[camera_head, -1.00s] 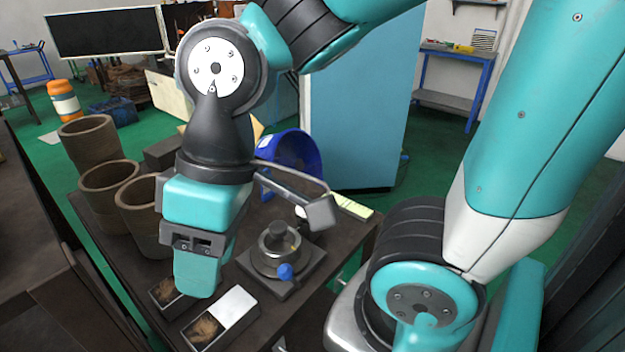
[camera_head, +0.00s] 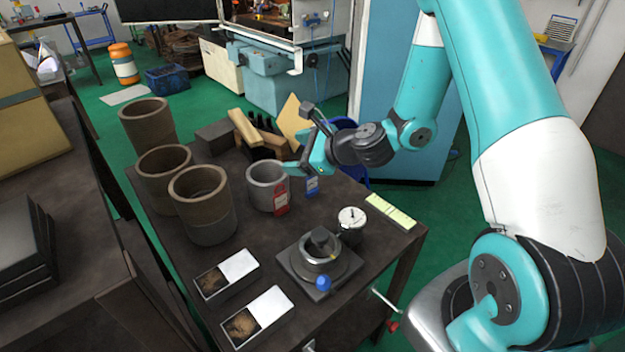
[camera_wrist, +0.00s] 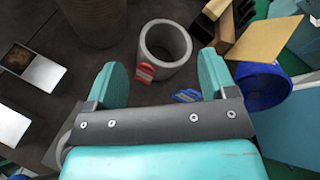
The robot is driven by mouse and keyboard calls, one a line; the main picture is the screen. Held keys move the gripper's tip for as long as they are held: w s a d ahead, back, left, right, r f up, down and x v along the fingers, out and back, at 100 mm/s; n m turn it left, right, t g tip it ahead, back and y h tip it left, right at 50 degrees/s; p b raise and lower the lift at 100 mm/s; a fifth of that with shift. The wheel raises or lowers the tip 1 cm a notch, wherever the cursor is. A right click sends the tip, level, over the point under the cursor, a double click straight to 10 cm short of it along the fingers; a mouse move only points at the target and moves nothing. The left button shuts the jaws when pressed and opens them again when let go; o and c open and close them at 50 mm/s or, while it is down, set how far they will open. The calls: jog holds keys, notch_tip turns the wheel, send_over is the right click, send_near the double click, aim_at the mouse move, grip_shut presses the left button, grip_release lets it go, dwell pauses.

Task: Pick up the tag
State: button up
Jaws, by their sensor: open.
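A red tag (camera_head: 281,196) stands against the near side of a grey hollow cylinder (camera_head: 264,172) on the table; it also shows in the wrist view (camera_wrist: 145,73). A blue tag (camera_head: 312,186) is on the table to the right of the cylinder; in the wrist view it (camera_wrist: 186,96) is near the right finger. My gripper (camera_head: 308,160) is above the table, just behind and right of the cylinder. In the wrist view my gripper (camera_wrist: 162,80) has its fingers wide apart with nothing held; the red tag appears between them.
Tall brown pots (camera_head: 205,212) stand at the left. A chuck (camera_head: 320,262) with a blue knob sits at the front, beside a round silver part (camera_head: 351,224). Two trays (camera_head: 227,275) lie front left. Wooden blocks (camera_head: 245,128) and a blue bin (camera_wrist: 262,87) are behind.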

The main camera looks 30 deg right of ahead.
jog(key=d+f+m+t+h, duration=0.2)
jog(key=d+f+m+h, duration=0.25)
jog(key=d+m, duration=0.35)
jog(key=m, duration=0.1)
send_near(312, 178)
jog(key=w, duration=0.2)
jog(key=shift+w+f+p, duration=0.2)
jog(key=shift+w+p, duration=0.1)
jog(key=shift+p, duration=0.05)
jog(key=shift+p+x, duration=0.4)
jog(key=shift+x, duration=0.65)
jog(key=shift+f+p+x, duration=0.15)
jog(key=shift+p+x, duration=0.2)
jog(key=shift+x, duration=1.1)
jog(key=shift+f+p+x, duration=0.1)
jog(key=shift+p+x, duration=0.25)
jog(key=shift+x, duration=1.1)
jog(key=shift+s+a, duration=0.1)
jog(key=shift+s, duration=0.05)
jog(key=c, duration=1)
notch_tip(312, 178, up, 20)
jog(key=shift+r+b, duration=0.1)
jog(key=shift+b, duration=0.35)
